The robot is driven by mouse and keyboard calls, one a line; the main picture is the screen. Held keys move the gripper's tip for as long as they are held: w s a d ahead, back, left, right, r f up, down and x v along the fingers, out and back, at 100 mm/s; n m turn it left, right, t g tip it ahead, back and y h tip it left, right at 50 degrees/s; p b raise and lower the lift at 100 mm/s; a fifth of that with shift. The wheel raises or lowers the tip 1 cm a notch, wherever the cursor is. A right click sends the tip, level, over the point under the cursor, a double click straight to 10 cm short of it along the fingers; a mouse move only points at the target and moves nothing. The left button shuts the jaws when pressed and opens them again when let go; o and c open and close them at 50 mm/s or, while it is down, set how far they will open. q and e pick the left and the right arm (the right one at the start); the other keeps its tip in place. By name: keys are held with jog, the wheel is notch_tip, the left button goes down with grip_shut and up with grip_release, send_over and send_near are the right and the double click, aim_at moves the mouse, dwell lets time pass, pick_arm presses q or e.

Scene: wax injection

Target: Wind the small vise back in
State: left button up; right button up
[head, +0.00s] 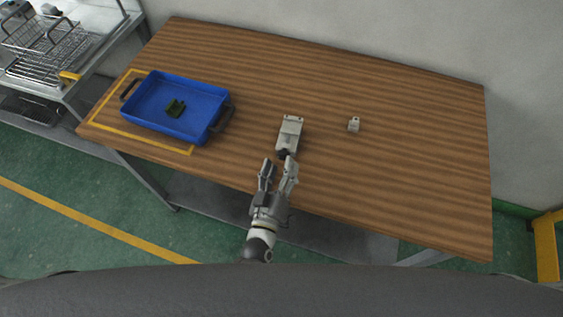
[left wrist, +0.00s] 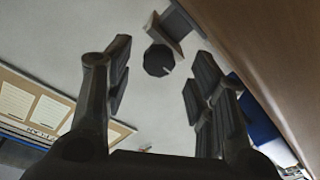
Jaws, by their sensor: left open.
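The small vise (head: 291,129) is a light grey block on the wooden table, with a dark round knob (head: 284,154) at its near end. My left gripper (head: 278,167) is open at the table's front edge, its fingertips pointing at the knob. In the left wrist view the dark knob (left wrist: 158,60), with a pale mark on its face, shows between the two spread fingers, and neither finger visibly touches it. Part of the vise body (left wrist: 181,24) shows beyond it. How far the vise jaws stand apart is too small to tell. My right gripper is not in view.
The table's right side (head: 430,170) is clear. A metal rack (head: 45,45) is far left.

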pick_arm(q)
jog(key=v, duration=1)
jog(key=s+a+f+m+g+b, duration=0.1)
jog(key=s+a+f+m+g, duration=0.15)
jog(key=f, duration=0.65)
jog(key=s+a+f+m+g+b, duration=0.1)
jog(key=s+a+f+g, duration=0.15)
jog(key=f, duration=0.75)
jog(key=s+a+f+m+g+b, duration=0.1)
jog(key=s+a+f+g, duration=0.15)
jog(key=f, duration=0.65)
jog(key=s+a+f+m+g+y+b, duration=0.1)
jog(key=s+a+f+g+y, duration=0.1)
jog(key=s+a+f+g, duration=0.2)
jog(key=s+a+f+g+y+b, duration=0.1)
jog(key=s+a+f+g+y, duration=0.1)
jog(key=s+a+f+g, duration=0.3)
jog(key=s+a+f, duration=0.4)
jog(key=s+f, duration=0.3)
jog(key=s, duration=0.3)
jog(key=shift+m+b, duration=0.35)
